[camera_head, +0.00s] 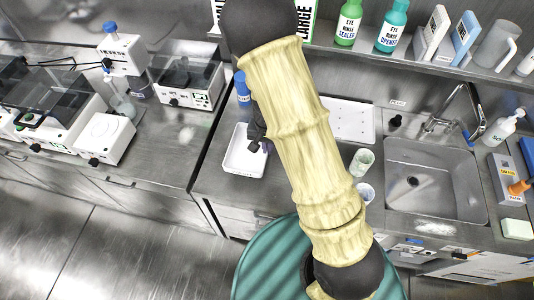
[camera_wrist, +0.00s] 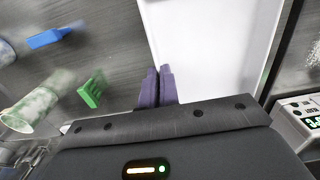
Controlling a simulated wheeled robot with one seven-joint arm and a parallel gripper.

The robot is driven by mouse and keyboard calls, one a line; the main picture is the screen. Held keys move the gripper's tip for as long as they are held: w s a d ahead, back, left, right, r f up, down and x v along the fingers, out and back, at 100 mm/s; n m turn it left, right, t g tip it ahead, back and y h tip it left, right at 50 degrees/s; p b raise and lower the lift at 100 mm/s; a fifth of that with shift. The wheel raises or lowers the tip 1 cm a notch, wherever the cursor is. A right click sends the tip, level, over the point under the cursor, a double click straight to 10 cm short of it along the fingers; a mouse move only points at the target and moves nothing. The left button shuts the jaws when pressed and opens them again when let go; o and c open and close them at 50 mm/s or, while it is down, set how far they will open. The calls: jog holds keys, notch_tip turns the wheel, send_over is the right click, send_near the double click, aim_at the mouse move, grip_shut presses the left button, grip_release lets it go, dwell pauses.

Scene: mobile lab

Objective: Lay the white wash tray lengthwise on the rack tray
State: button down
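The white wash tray (camera_head: 236,160) is a shallow white tray at the left end of the sink counter, left of my arm. It fills the upper right of the wrist view (camera_wrist: 210,40). My gripper (camera_head: 264,143) is at its right edge; in the wrist view its purple fingers (camera_wrist: 159,85) are close together across the tray's side wall, shut on it. The tray looks sharp there while the counter is blurred. A flat white tray with small holes (camera_head: 357,124), apparently the rack tray, lies behind my arm, left of the sink; its left part is hidden.
The sink (camera_head: 435,180) is on the right. A greenish cup (camera_head: 362,162) and a small white cup (camera_head: 364,192) stand left of it, near my arm. A blue-capped bottle (camera_head: 242,92) stands behind the wash tray. A bottle shelf (camera_head: 400,58) runs along the back.

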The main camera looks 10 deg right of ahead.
jog(key=shift+r, duration=1.95)
